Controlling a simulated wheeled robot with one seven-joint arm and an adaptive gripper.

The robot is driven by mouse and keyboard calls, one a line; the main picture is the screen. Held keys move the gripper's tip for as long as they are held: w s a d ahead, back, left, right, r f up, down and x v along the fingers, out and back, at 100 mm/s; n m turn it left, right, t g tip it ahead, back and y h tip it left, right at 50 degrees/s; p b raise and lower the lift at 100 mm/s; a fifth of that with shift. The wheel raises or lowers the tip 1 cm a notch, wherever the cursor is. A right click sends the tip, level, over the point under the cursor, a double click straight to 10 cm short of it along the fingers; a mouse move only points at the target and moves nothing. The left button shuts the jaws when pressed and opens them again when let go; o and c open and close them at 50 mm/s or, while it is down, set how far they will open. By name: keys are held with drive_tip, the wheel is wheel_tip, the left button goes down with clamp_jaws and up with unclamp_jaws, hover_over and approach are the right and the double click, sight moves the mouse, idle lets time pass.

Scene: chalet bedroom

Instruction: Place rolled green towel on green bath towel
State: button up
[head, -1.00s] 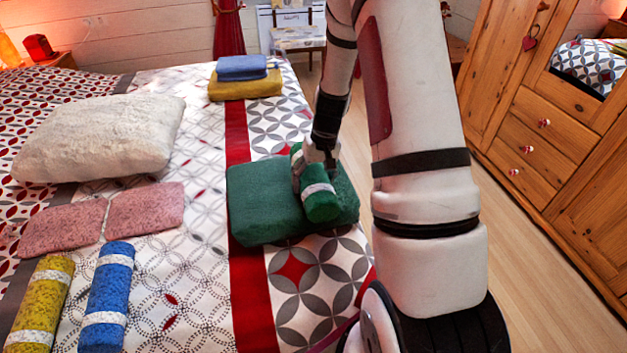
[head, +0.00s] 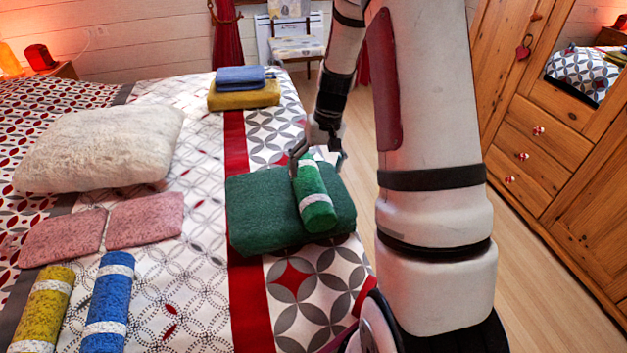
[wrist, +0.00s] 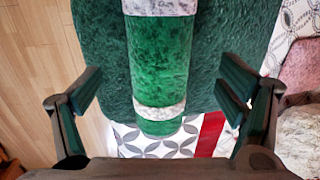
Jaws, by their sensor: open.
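The rolled green towel (head: 314,193), with pale bands near its ends, lies on top of the folded dark green bath towel (head: 258,213) at the right side of the bed. My gripper (head: 317,160) is open just above the roll's far end and holds nothing. In the wrist view the rolled towel (wrist: 160,65) lies between and beyond the spread fingers (wrist: 160,92), with clear gaps on both sides. The bath towel (wrist: 100,50) spreads beneath it.
A yellow roll (head: 42,305) and a blue roll (head: 107,305) lie at the bed's near left. Pink cloths (head: 145,220), a white pillow (head: 100,148) and a blue-on-yellow folded stack (head: 243,93) are also on the bed. A wooden wardrobe (head: 545,150) stands right, across open floor.

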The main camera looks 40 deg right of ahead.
sight(318, 182)
drive_tip(key=r, duration=0.3)
drive_tip(key=shift+s+d+r, duration=0.1)
drive_tip(key=shift+d+r, duration=0.05)
drive_tip(key=shift+d, duration=0.1)
drive_tip(key=shift+a+r, duration=0.1)
drive_tip(key=shift+r, duration=0.25)
drive_tip(key=s+a+r+n, duration=0.3)
drive_tip(key=s+a+r, duration=0.9)
drive_tip(key=a+r, duration=0.3)
drive_tip(key=s+a+r+h, duration=0.1)
drive_tip(key=s+a, duration=0.1)
drive_tip(key=s, duration=0.7)
drive_tip(key=s+a+r+n, duration=0.1)
drive_tip(key=s+a, duration=0.1)
drive_tip(key=s, duration=0.7)
drive_tip(key=shift+a+r+n+t+h, duration=0.25)
drive_tip(key=shift+r+n+t+h, duration=0.05)
drive_tip(key=shift+t+h, duration=0.1)
drive_tip(key=shift+w, duration=0.1)
